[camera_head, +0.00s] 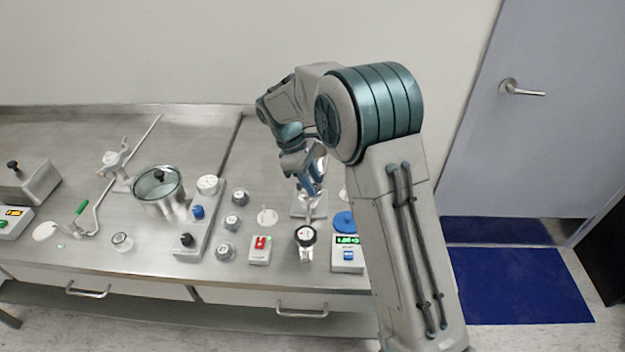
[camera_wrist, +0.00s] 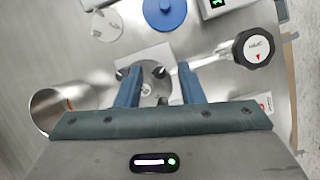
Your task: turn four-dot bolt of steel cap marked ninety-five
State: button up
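A round steel piece with dark bolts (camera_wrist: 152,88) lies under my gripper in the wrist view, on a pale square base. It looks like a steel cap, but I cannot read a ninety-five or count dots on any bolt. My gripper (camera_wrist: 156,70) is open, its two blue fingers on either side of the piece, with nothing clearly held. I cannot tell whether the fingers touch it. In the head view my gripper (camera_head: 310,190) points down over the bench's right part, and it hides most of the piece.
A black-knobbed valve (camera_head: 305,236) stands in front of my gripper. A blue disc (camera_head: 345,222) and a box with a green display (camera_head: 347,252) are at right. A red-switch box (camera_head: 260,249), several small grey knobs (camera_head: 233,223) and a glass-lidded pot (camera_head: 158,187) are to the left.

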jog(key=shift+d+f, duration=0.15)
jog(key=shift+f, duration=0.15)
grip_shut()
